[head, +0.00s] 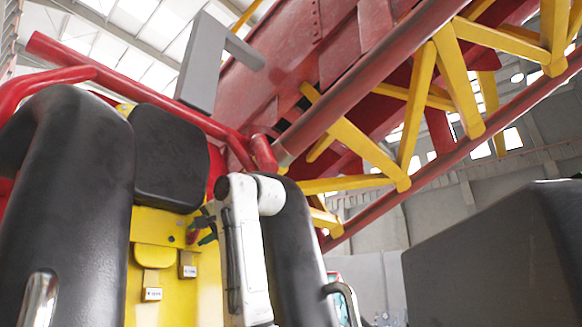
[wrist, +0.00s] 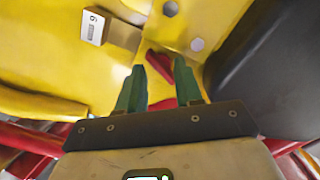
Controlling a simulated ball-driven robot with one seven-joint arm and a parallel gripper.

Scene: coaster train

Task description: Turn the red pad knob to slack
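The red pad knob (wrist: 160,66) shows in the wrist view as a red, elongated piece against the yellow seat panel (wrist: 110,65). It lies between the tips of my gripper (wrist: 160,68), whose two green fingers stand apart with a gap around the red. I cannot tell whether either finger touches it. In the head view my gripper (head: 205,231) is at the right edge of the yellow panel, below the black headrest (head: 170,160). A small patch of red knob (head: 192,238) shows just left of the fingers. Any marking for its setting is not readable.
Two small tagged blocks, one higher (head: 188,266) and one lower (head: 152,294), hang on the panel. Thick black restraint pads flank it, left (head: 65,190) and right (head: 295,250). Red rails and yellow track braces (head: 365,150) cross above. A dark seat (head: 500,265) stands right.

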